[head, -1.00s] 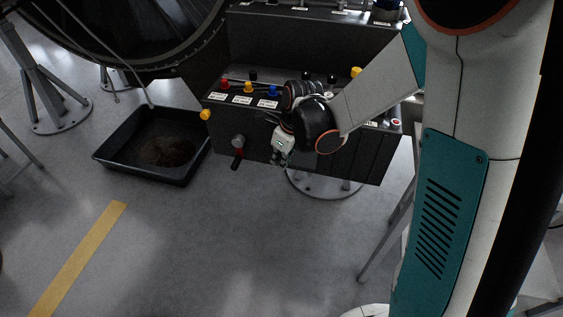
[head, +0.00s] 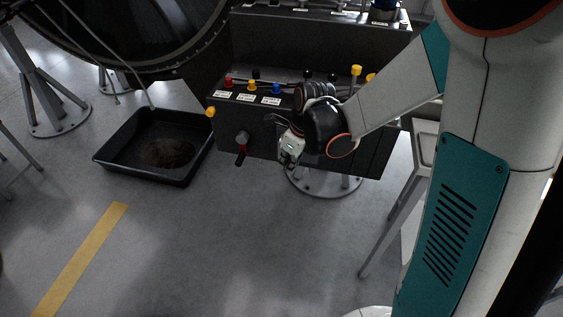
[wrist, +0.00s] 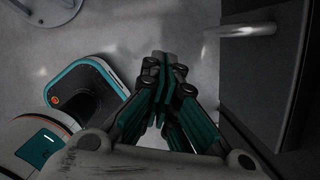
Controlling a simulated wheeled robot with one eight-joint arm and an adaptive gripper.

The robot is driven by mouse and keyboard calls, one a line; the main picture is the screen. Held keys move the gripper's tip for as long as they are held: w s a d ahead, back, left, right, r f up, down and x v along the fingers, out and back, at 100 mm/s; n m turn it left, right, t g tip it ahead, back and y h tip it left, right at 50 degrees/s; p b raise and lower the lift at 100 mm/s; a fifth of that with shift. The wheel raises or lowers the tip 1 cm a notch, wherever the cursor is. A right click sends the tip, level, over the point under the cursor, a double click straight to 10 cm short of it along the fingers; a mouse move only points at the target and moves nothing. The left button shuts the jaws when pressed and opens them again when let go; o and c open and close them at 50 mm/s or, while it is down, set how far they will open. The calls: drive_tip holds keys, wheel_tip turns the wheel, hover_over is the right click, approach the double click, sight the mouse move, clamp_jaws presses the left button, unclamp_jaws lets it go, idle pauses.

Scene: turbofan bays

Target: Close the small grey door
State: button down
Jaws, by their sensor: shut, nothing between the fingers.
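My gripper (head: 288,158) is in front of the dark grey console (head: 262,135), below its row of coloured knobs. In the wrist view the fingers of my gripper (wrist: 164,58) are together and empty. A dark panel (wrist: 258,75) stands to their right with a pale bar handle (wrist: 240,30) sticking out towards the left. The fingers are apart from the handle. I cannot tell for sure whether this panel is the small grey door or how far it is open. In the head view my wrist and arm cover part of the console front.
A black drip tray (head: 110,158) lies on the floor at the left. A grey stand leg (head: 385,235) is at the right. The floor in front is clear, with a yellow stripe (head: 85,255).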

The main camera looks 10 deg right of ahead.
drive_tip(key=a+p+v, duration=0.1)
drive_tip(key=p+v, duration=0.2)
drive_tip(key=v, duration=0.5)
drive_tip(key=shift+s+d+r, duration=0.15)
drive_tip(key=shift+d+r, duration=0.05)
drive_tip(key=shift+r, duration=0.2)
drive_tip(key=s+d+r+n+t, duration=0.1)
drive_tip(key=s+r+n, duration=0.3)
drive_tip(key=n, duration=0.5)
drive_tip(key=s+d+r+n+t+h, duration=0.1)
drive_tip(key=s+r+n, duration=0.3)
drive_tip(key=n, duration=0.5)
drive_tip(key=s+d+r+n+t, duration=0.1)
drive_tip(key=s+r+n+t, duration=0.2)
drive_tip(key=s+n, duration=0.4)
drive_tip(key=shift+s+d+r+n+h, duration=0.25)
drive_tip(key=shift+d+r+n+h, duration=0.2)
drive_tip(key=shift+n, duration=0.75)
